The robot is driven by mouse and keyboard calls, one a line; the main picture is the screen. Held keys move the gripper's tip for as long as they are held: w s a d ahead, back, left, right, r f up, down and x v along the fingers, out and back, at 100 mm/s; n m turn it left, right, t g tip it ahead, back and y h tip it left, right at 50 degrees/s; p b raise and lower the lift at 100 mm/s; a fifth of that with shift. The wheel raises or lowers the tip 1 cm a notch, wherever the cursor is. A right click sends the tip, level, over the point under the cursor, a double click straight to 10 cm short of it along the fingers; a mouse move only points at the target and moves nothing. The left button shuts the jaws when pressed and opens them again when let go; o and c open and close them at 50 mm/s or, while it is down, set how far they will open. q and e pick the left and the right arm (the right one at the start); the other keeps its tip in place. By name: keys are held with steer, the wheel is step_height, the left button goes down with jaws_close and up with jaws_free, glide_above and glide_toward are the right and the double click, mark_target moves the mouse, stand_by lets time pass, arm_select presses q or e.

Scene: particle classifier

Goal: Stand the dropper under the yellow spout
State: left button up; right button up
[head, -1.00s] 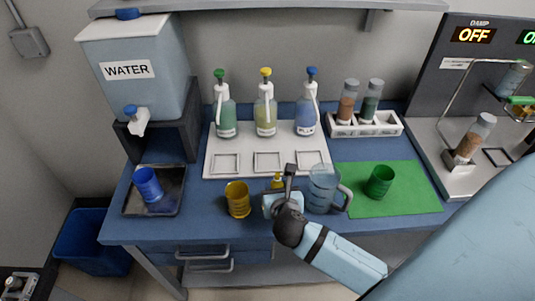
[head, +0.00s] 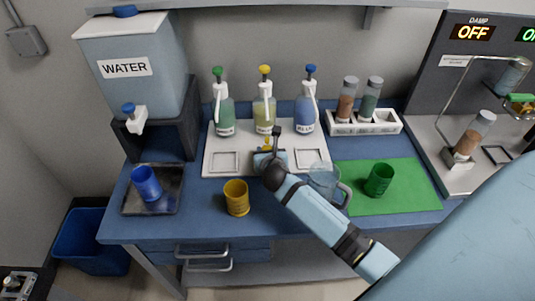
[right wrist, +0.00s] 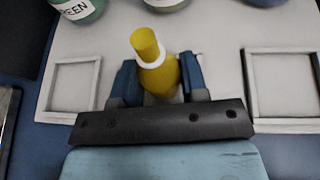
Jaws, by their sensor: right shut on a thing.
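The yellow dropper (head: 266,143) is between the fingers of my right gripper (head: 268,152), which is shut on it. In the right wrist view the dropper (right wrist: 156,72) looks upright, with a white collar and yellow tip, and both fingers of the gripper (right wrist: 158,85) flank it. The bottle with the yellow pump top (head: 264,107) stands on the white tray (head: 225,142), just behind the dropper. My gripper hides the tray's middle square; I cannot tell whether the dropper touches the tray. My left gripper is not in view.
A green-top bottle (head: 223,112) and a blue-top bottle (head: 306,112) flank the yellow one. A yellow cup (head: 236,199) stands in front of the tray. A clear jug (head: 325,183) is partly behind my arm. A green cup (head: 379,180) is on the green mat (head: 410,195).

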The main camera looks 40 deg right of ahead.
steer(key=shift+f, duration=0.3)
steer(key=o, duration=0.9)
steer(key=shift+r, duration=0.1)
steer(key=p+v, duration=0.1)
steer(key=v, duration=1.1)
steer(key=shift+a, duration=0.1)
